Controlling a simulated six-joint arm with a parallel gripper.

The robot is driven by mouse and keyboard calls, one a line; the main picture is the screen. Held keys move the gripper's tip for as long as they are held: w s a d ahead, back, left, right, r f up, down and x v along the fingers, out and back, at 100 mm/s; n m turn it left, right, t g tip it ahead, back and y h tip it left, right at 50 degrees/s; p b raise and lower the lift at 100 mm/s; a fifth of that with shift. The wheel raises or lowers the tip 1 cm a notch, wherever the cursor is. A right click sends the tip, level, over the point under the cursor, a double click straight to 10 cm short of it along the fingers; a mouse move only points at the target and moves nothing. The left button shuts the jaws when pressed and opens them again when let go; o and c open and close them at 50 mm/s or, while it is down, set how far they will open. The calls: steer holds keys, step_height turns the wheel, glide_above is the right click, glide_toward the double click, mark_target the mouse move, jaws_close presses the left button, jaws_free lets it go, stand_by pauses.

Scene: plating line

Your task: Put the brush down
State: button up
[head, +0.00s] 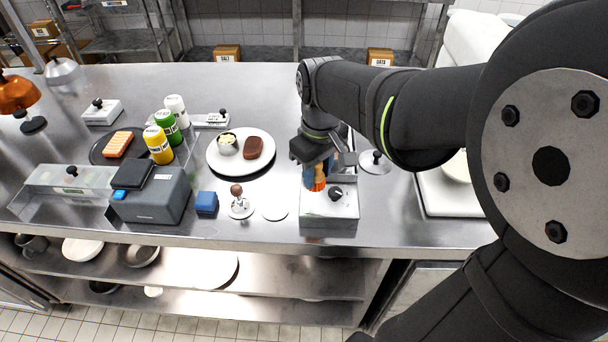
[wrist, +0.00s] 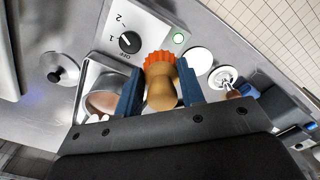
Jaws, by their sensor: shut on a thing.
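The brush (wrist: 161,84) has orange bristles and a light wooden handle. My gripper (wrist: 159,80) is shut on its handle, with one blue finger on each side. In the head view the brush (head: 316,182) hangs from my gripper (head: 317,168), bristles low, above or just behind the front of the grey heating unit (head: 330,208). Whether the bristles touch anything cannot be told. A flat white disc (head: 274,212) lies on the steel counter left of the unit, and it is bare; it also shows in the wrist view (wrist: 200,61).
The unit's black dial (head: 336,193) is close to the brush. A metal pan (wrist: 102,100) with brownish contents sits beside it. A small brown-topped item (head: 237,192) stands left of the disc, then a blue block (head: 206,203). A white plate (head: 214,157) with food lies behind.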

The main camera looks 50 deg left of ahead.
steer(key=s+a+f, duration=0.3)
steer(key=s+a, duration=0.1)
steer(key=s+a+f, duration=0.2)
steer(key=a, duration=0.1)
steer(key=shift+s+f, duration=0.1)
steer(key=shift+f, duration=0.25)
steer(key=shift+a+f, duration=0.1)
steer(key=shift+f, duration=1.9)
steer(key=shift+f, duration=0.15)
steer(key=o, duration=0.9)
step_height(320, 180, up, 12)
steer(key=shift+r, duration=0.15)
